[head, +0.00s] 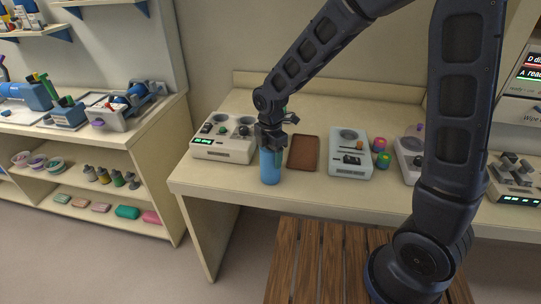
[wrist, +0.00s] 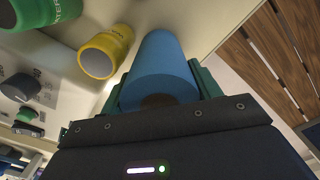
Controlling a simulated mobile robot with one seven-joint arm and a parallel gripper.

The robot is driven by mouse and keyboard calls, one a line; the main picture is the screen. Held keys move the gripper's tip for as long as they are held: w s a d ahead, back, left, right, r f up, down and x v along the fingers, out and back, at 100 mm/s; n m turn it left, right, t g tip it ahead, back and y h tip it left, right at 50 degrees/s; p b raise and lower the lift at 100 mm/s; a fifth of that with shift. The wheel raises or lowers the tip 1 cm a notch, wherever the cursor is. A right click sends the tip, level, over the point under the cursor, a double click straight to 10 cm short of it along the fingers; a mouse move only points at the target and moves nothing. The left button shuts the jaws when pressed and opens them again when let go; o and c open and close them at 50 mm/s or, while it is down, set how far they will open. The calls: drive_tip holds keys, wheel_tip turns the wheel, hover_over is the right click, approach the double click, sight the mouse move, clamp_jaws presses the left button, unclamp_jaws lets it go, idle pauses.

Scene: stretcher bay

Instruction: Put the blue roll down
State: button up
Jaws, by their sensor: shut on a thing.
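The blue roll (head: 270,168) is upright below my gripper (head: 270,148) in the head view, over the front left part of the desk (head: 230,178). In the wrist view the blue roll (wrist: 160,65) sits between the two green fingers of my gripper (wrist: 160,90), which is shut on it. Its lower end appears close to the desk near the front edge. I cannot tell whether it touches the top.
A device with a green display (head: 224,137) is to the left, a brown tray (head: 304,153) and a grey device (head: 350,153) to the right. A slatted wooden surface (head: 318,262) lies in front.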

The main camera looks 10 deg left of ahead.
drive_tip(key=shift+f, duration=0.15)
drive_tip(key=o, duration=1.1)
wheel_tip(320, 180, up, 12)
drive_tip(key=shift+r, duration=0.2)
drive_tip(key=w+d+r+m+t, duration=0.1)
drive_tip(key=w+d+r+m, duration=0.2)
drive_tip(key=d, duration=0.4)
drive_tip(key=d+r+m, duration=0.2)
drive_tip(key=d+m, duration=0.3)
drive_tip(key=d, duration=0.2)
drive_tip(key=w+d+r+m+t, duration=0.1)
drive_tip(key=w+d+r+m, duration=0.2)
drive_tip(key=d, duration=0.5)
drive_tip(key=shift+s+d+r+m+t, duration=0.35)
drive_tip(key=shift+s+d+m, duration=1.25)
drive_tip(key=shift+d+m, duration=1.45)
drive_tip(key=shift+s+d+r+m+t, duration=0.15)
drive_tip(key=shift+s+d+m+t, duration=0.35)
drive_tip(key=shift+s+d+m, duration=1.8)
drive_tip(key=shift+s+d+r+m+t, duration=0.35)
drive_tip(key=shift+s+d+m, duration=0.55)
drive_tip(key=shift+d+m, duration=2.85)
